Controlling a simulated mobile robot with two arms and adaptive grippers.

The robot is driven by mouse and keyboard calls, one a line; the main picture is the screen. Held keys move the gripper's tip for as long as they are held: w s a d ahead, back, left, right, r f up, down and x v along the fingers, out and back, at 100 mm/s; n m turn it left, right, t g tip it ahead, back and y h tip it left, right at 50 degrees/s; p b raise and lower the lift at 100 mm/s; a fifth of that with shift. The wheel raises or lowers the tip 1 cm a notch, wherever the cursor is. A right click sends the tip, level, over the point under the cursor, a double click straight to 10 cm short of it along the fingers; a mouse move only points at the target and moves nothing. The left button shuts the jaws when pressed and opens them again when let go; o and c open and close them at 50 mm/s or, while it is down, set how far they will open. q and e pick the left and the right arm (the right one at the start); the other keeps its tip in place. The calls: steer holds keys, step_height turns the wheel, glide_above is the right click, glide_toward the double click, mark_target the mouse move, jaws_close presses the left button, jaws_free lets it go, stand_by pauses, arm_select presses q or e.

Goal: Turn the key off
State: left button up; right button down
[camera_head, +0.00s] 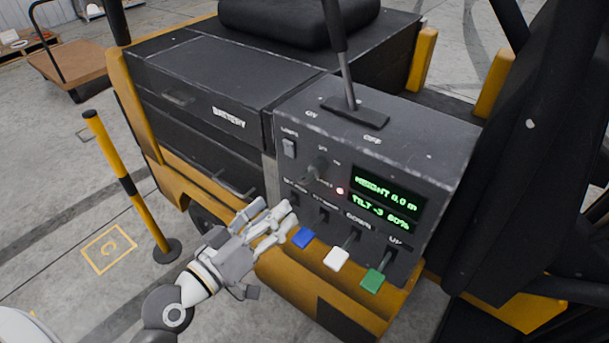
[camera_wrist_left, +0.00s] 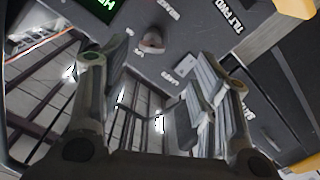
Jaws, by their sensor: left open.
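The key (camera_head: 317,169) sits in the dark control panel (camera_head: 450,168) of the vehicle, below small white lettering and left of the green display. It also shows in the left wrist view as a small grey knob-like piece (camera_wrist_left: 152,41) near the top. Its exact turn position is hard to read. My left gripper (camera_head: 279,218) is open and empty, below and left of the key, beside the panel front and apart from the key. In the left wrist view its fingers (camera_wrist_left: 165,85) spread on both sides below the key. My right gripper is not in view.
Blue (camera_head: 303,237), white (camera_head: 337,258) and green (camera_head: 373,280) levers stick out below the display (camera_head: 384,203). A rocker switch (camera_head: 289,148) is left of the key. A tall lever (camera_head: 347,80) rises from the panel top. A yellow-black post (camera_head: 127,185) stands left.

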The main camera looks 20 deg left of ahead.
mark_target(302, 182)
arm_select(q)
steer(key=p+x, duration=0.1)
steer(key=x, duration=0.2)
steer(key=r+p+x, duration=0.1)
steer(key=x, duration=0.2)
steer(key=p+x, duration=0.1)
steer(key=x, duration=0.2)
steer(key=shift+w+d+r+p, duration=0.25)
steer(key=shift+w+r+p, duration=0.05)
steer(key=shift+w+r, duration=0.1)
steer(key=shift+w+d+f, duration=0.1)
steer(key=shift+w, duration=0.25)
steer(key=c, duration=0.9)
jaws_close()
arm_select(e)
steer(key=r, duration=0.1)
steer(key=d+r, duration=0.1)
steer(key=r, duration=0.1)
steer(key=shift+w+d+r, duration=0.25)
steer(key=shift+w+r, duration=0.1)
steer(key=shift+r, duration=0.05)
